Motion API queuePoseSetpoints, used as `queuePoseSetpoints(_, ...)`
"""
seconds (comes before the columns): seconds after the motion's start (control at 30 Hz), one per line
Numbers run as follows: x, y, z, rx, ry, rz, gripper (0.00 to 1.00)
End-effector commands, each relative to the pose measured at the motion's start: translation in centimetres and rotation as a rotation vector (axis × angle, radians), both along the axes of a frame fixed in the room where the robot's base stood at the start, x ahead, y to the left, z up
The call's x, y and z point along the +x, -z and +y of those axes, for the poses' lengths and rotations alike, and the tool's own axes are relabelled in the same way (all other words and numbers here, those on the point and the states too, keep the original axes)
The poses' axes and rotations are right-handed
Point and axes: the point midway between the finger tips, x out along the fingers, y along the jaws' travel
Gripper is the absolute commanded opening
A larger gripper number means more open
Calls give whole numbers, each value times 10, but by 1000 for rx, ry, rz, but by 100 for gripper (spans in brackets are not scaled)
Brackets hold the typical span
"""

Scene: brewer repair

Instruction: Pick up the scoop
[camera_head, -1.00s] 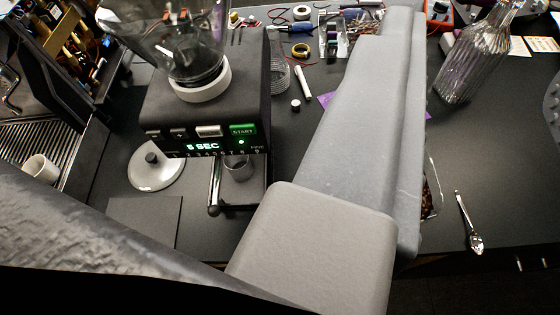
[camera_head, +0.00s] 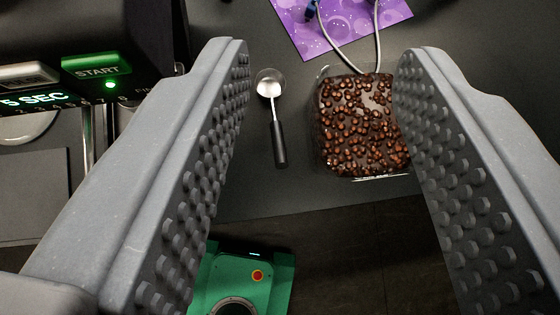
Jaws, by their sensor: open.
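The scoop (camera_head: 276,118) lies on the dark counter, with a round silver bowl at its far end and a black handle pointing toward the counter's front edge. My gripper (camera_head: 322,62) is open and empty, its two grey studded fingers spread wide. In the picture the scoop lies between the fingers, closer to the left finger, and nothing touches it.
A clear container of coffee beans (camera_head: 362,128) stands just right of the scoop, by the right finger. A grinder (camera_head: 92,62) with a lit START button is at left. A purple sheet (camera_head: 345,22) and grey cable lie behind. The counter's front edge is close.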

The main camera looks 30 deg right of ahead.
Motion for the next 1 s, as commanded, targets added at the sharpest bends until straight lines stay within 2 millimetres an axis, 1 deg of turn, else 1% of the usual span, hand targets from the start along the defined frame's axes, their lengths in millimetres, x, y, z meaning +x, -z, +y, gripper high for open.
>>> queuePoseSetpoints(0.03,8,20,0,-25,-17,83,41)
queuePoseSetpoints(0.07,10,35,1,-40,-30,125,41)
queuePoseSetpoints(0.1,11,56,1,-57,-47,182,41)
queuePoseSetpoints(0.2,8,101,1,-94,-87,306,41)
queuePoseSetpoints(0.3,2,134,0,-117,-120,396,41)
queuePoseSetpoints(0.4,-5,155,0,-132,-143,455,41)
queuePoseSetpoints(0.5,-9,168,0,-139,-156,486,41)
queuePoseSetpoints(0.57,-9,173,0,-140,-159,493,41)
queuePoseSetpoints(0.77,-1,190,-1,-141,-160,492,41)
queuePoseSetpoints(1.0,14,224,-1,-141,-160,493,41)
